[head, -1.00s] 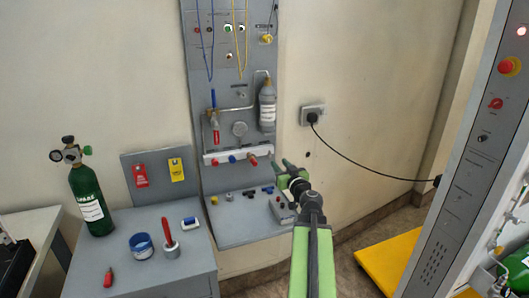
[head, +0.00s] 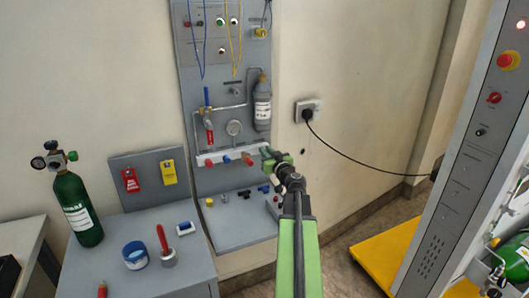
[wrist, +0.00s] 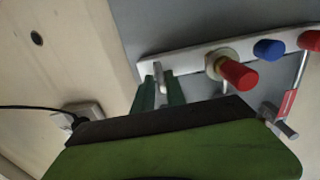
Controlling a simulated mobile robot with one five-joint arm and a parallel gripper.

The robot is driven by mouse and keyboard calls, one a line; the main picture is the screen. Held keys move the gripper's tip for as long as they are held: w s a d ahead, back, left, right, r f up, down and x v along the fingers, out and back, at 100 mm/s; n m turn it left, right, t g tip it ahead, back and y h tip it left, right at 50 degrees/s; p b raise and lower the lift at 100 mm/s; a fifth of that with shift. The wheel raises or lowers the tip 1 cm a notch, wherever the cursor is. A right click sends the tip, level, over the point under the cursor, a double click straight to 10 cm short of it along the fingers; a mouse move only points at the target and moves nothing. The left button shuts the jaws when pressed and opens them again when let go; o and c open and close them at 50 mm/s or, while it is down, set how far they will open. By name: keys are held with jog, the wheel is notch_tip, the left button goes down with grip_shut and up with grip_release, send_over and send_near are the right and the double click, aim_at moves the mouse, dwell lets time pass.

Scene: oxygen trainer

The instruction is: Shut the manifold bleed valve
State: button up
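The manifold is a white bar on the grey wall panel, seen in the head view (head: 215,158) and in the wrist view (wrist: 195,56). It carries a blue cap (wrist: 268,49), a red cap (wrist: 310,40) and a red knob on a brass base (wrist: 238,73). A small pale metal piece (wrist: 158,74) shows at the bar's end; I cannot tell whether it or the red knob is the bleed valve. My gripper (head: 270,158) is at the bar's right end in the head view. In the wrist view its green fingers (wrist: 160,92) stand apart around the metal piece; contact is unclear.
Small fittings (head: 244,194) lie on the shelf below. A black cable runs from the wall socket (head: 308,110) to the right-hand cabinet (head: 465,150).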

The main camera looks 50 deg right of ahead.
grip_shut()
jog(key=shift+r, duration=0.1)
